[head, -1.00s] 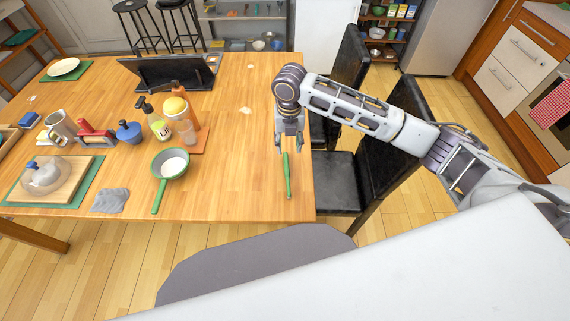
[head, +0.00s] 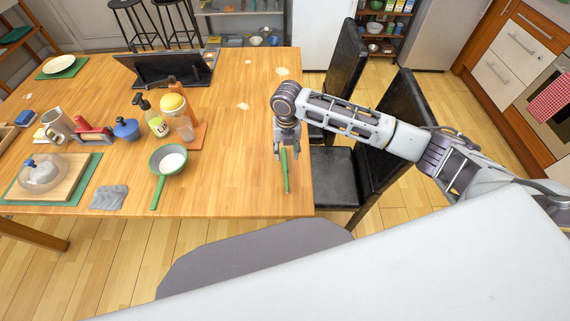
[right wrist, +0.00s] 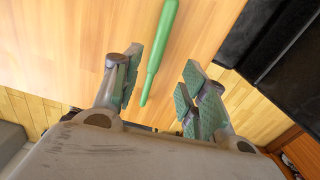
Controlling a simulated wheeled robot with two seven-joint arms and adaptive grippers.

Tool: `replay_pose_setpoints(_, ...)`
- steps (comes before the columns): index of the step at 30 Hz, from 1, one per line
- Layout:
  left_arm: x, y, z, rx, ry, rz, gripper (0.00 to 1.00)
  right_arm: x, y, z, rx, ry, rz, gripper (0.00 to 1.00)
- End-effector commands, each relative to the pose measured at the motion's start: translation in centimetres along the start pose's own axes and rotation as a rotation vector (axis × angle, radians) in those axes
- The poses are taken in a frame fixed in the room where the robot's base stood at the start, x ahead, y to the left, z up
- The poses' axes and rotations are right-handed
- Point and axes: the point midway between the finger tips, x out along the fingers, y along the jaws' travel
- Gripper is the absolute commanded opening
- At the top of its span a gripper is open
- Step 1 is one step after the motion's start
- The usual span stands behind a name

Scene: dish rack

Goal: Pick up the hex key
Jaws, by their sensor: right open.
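I see no clear hex key. A long, thin green thing (head: 286,172) lies on the wooden table near its right edge, pointing toward me. It also shows in the right wrist view (right wrist: 160,50), with a thick part narrowing to a thin rod. My right gripper (head: 287,154) is open above the far end of the green thing. In the right wrist view my right gripper (right wrist: 158,84) has its fingers apart, with the green thing seen in the gap between them. I cannot tell the height left between fingers and table. My left gripper is not in view.
A green pan (head: 168,164) stands left of the green thing, with bottles (head: 155,120) and a glass (head: 184,128) behind it. A grey cloth (head: 109,197) lies further left. Black chairs (head: 338,178) stand against the table's right side. The table around the green thing is clear.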

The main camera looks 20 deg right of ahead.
Motion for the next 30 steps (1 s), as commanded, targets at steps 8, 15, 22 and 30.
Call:
replay_pose_setpoints(8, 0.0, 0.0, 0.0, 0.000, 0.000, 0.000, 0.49, 2.0, 0.0, 0.0, 0.000, 0.000, 0.000, 0.43)
replay_pose_setpoints(15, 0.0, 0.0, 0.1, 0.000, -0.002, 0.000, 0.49, 2.1, 0.0, 0.0, 0.000, 0.000, 0.001, 0.43)
replay_pose_setpoints(22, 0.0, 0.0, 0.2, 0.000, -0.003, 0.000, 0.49, 2.6, 0.1, 0.1, 0.000, 0.001, 0.001, 0.43)
replay_pose_setpoints(30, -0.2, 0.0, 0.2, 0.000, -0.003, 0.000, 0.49, 5.2, 0.6, 0.5, 0.000, 0.001, 0.000, 0.43)
